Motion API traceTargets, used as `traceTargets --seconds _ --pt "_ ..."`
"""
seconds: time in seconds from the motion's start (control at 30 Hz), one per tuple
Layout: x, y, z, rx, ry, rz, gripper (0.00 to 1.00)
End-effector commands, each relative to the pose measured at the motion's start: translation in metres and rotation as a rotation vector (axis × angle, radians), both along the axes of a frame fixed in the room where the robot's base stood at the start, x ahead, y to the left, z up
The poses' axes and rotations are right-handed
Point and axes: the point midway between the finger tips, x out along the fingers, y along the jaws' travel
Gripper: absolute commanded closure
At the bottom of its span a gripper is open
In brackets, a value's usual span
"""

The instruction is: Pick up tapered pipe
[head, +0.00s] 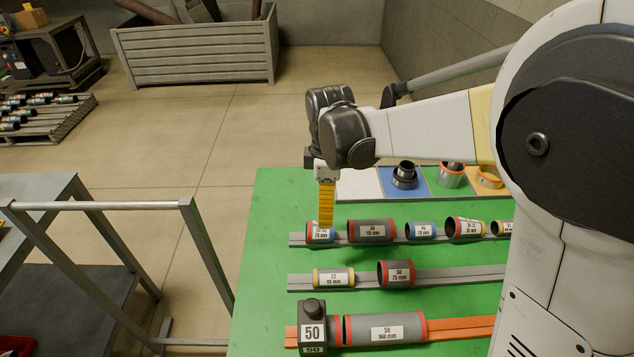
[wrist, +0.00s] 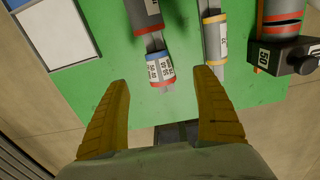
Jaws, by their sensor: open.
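The short pipe with one blue end and one red end (head: 318,236) looks like the tapered pipe. It lies at the left end of the back rail (head: 400,239) on the green table, its white label facing up. My gripper (head: 326,224) points down right over it and partly covers it in the head view. In the wrist view the pipe (wrist: 160,70) shows between and just beyond the two open yellow fingertips (wrist: 161,77). The fingers are apart with nothing held. I cannot tell the exact height gap between fingertips and pipe.
A grey red-ended pipe (head: 371,231) lies close to its right on the same rail, with several others beyond. The middle rail holds a yellow-ended pipe (head: 333,278) and a grey pipe (head: 396,274). A black "50" block (head: 313,324) stands in front. Green table (head: 262,215) is clear at left.

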Motion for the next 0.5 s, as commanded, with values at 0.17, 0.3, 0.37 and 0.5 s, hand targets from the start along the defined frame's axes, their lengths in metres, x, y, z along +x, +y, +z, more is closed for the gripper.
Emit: traceTargets --seconds 0.17,0.3,0.37,0.5 --pt "0.005 0.008 -0.020 -0.008 0.026 0.069 0.22" --pt "0.005 0.008 -0.045 -0.008 0.027 0.070 0.22" --pt "0.005 0.008 -0.054 -0.008 0.026 0.069 0.22" --pt "0.005 0.009 -0.066 -0.008 0.026 0.068 0.22"
